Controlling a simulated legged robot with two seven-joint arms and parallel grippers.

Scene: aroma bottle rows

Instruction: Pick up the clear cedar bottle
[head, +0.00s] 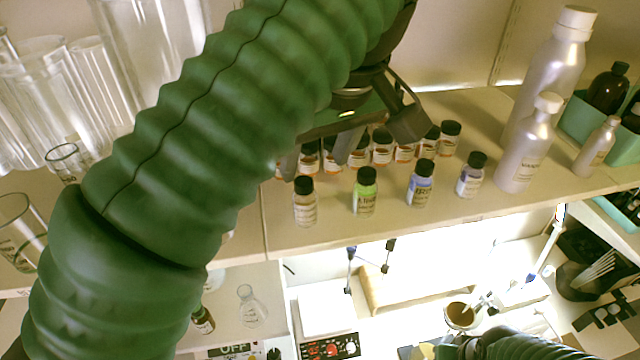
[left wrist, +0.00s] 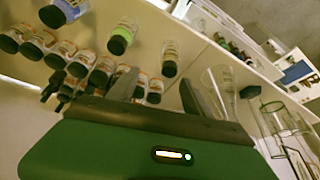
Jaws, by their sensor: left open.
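A small clear bottle with a black cap and pale label (head: 304,204) stands upright at the left end of the shelf's front row; its label is too small to read, so I cannot confirm cedar. It also shows in the left wrist view (left wrist: 169,50). My left gripper (head: 318,156) reaches over the shelf just behind and above this bottle, open and empty, with its fingers near the back row. The left wrist view shows both fingers (left wrist: 158,82) spread, apart from the clear bottle. My right arm shows only at the bottom right edge; its jaws cannot be made out.
Several orange-label bottles (head: 382,150) form the row behind. Large pale bottles (head: 528,150) stand right; glass cylinders (head: 100,80) left. The shelf front edge (head: 400,232) drops to a workbench.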

